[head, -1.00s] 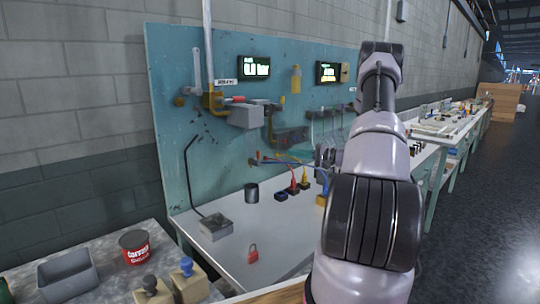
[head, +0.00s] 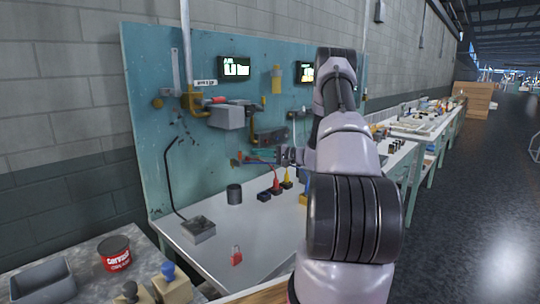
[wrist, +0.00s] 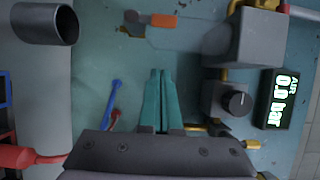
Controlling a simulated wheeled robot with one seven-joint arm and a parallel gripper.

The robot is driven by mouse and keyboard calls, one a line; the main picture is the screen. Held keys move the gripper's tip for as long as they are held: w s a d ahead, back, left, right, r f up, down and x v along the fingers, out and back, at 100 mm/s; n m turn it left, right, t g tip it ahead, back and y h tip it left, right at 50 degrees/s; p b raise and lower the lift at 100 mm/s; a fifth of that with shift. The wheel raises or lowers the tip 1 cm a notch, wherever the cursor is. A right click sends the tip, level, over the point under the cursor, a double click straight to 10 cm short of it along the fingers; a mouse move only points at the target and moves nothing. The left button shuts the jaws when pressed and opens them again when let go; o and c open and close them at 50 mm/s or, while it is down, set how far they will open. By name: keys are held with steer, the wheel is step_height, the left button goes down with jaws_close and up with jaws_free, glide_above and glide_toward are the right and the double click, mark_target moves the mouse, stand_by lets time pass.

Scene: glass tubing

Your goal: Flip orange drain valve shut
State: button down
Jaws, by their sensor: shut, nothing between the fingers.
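A small orange piece (wrist: 162,20), which looks like the drain valve's handle, is on the teal panel at the top of the wrist view. In the head view a small reddish-orange spot (head: 240,156) on the panel, left of my gripper, appears to be the same piece. My gripper (wrist: 160,74) shows teal fingers, shut together and empty, with the tips below the orange piece in the wrist view and apart from it. In the head view my gripper (head: 284,156) is in front of the lower panel, partly hidden by my arm. Whether the valve is open is too small to tell.
A grey box with a black knob (wrist: 235,102) and an AIR display reading 0.0 bar (wrist: 282,98) are right of the fingers in the wrist view. A blue lever (wrist: 114,100) is close on the left. A dark cup (head: 234,194) and red padlock (head: 236,256) are on the bench.

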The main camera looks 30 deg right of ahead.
steer(key=shift+s+a, duration=0.2)
steer(key=shift+a, duration=0.55)
steer(key=shift+s+a, duration=0.25)
steer(key=shift+a, duration=0.45)
steer(key=shift+s+a, duration=0.2)
steer(key=shift+a, duration=0.55)
